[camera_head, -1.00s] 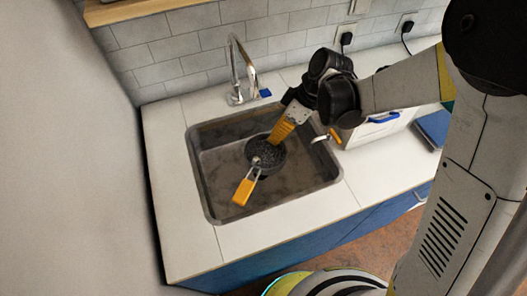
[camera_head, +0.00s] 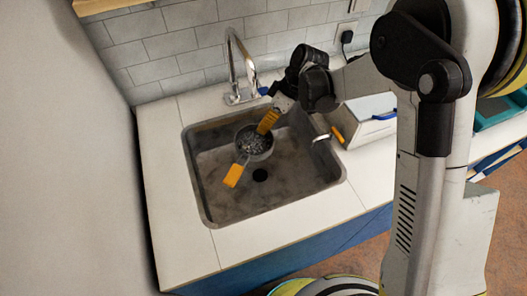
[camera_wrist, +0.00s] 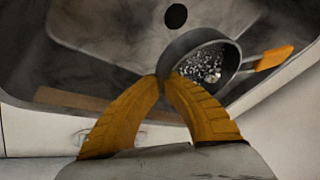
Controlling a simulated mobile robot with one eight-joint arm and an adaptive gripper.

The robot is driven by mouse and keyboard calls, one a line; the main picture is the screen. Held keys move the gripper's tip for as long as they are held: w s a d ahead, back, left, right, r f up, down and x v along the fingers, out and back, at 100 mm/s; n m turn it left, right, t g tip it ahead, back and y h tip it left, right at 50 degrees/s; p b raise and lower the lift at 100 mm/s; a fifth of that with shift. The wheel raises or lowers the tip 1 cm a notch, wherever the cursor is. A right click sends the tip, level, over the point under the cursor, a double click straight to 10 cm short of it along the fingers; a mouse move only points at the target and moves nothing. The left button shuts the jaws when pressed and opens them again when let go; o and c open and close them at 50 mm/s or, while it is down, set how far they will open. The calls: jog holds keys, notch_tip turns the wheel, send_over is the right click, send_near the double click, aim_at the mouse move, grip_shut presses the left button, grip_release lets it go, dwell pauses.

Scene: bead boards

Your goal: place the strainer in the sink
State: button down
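The strainer (camera_head: 257,148) is a dark round bowl with a speckled, light-flecked inside and an orange handle (camera_head: 233,176). In the wrist view the strainer (camera_wrist: 205,62) lies tilted beyond my fingertips, its orange handle (camera_wrist: 272,58) pointing right. My gripper (camera_head: 263,130) has orange fingers, and in the wrist view its tips (camera_wrist: 165,76) come together on the strainer's rim. The strainer shows over the back part of the grey sink (camera_head: 212,205). Its exact height over the sink floor is hard to tell.
A curved chrome tap (camera_head: 232,68) stands behind the sink. A white box with a blue handle (camera_head: 368,118) sits on the counter right of the sink. The white counter (camera_head: 165,215) left of the sink is clear. The drain hole (camera_head: 260,175) is uncovered.

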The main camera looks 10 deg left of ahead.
notch_tip(320, 180, down, 12)
jog(key=b, duration=0.4)
jog(key=c, duration=2.2)
grip_release()
jog(key=shift+f, duration=0.1)
jog(key=o, duration=0.6)
jog(key=p+v, duration=0.4)
jog(key=v, duration=0.8)
jog(key=shift+d+p, duration=0.1)
jog(key=shift+p, duration=0.2)
